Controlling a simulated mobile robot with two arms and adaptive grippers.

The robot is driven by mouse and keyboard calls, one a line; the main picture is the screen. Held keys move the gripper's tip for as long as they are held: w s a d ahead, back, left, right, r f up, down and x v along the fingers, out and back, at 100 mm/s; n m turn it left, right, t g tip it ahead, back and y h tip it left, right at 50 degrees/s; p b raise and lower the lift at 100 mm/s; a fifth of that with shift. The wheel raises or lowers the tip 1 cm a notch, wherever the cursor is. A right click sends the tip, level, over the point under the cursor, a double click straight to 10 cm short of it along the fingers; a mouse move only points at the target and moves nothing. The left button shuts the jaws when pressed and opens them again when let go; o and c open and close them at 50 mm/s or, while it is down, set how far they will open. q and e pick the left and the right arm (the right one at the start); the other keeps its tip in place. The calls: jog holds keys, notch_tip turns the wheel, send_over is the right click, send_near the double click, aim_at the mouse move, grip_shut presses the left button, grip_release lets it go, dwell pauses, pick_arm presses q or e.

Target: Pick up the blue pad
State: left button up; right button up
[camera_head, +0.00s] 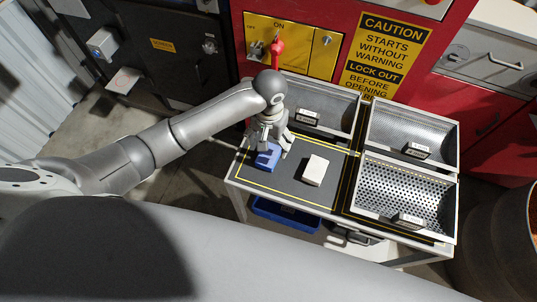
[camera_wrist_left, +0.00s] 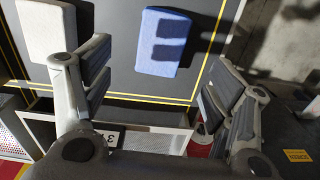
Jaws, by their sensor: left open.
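The blue pad (camera_head: 267,156) lies flat on the dark mat (camera_head: 284,185) on the table, inside its yellow border line. It also shows in the left wrist view (camera_wrist_left: 158,58), with the gripper's shadow across it. A white pad (camera_head: 315,170) lies on the mat to its right; it shows at the upper left of the wrist view (camera_wrist_left: 46,27). My left gripper (camera_head: 272,143) is open and empty above the blue pad, close to it. In the wrist view its fingers (camera_wrist_left: 158,85) stand apart on either side of the pad, with a gap between. The right gripper is out of view.
Three metal mesh bins with labels stand on the table: one at the back (camera_head: 340,107), one at the back right (camera_head: 433,133), one at the front right (camera_head: 390,190). A blue crate (camera_head: 286,214) sits below the table. Red cabinets stand behind.

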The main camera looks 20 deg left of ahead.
aim_at(269, 152)
pick_arm(q)
jog(key=shift+w+f+p, duration=0.15)
jog(key=shift+f+p, duration=0.25)
jog(key=shift+f, duration=1.55)
jog(key=shift+w+f+p, duration=0.15)
jog(key=shift+f+p, duration=0.2)
jog(key=shift+f, duration=1.6)
jog(key=shift+a, duration=0.1)
jog(key=c, duration=1.1)
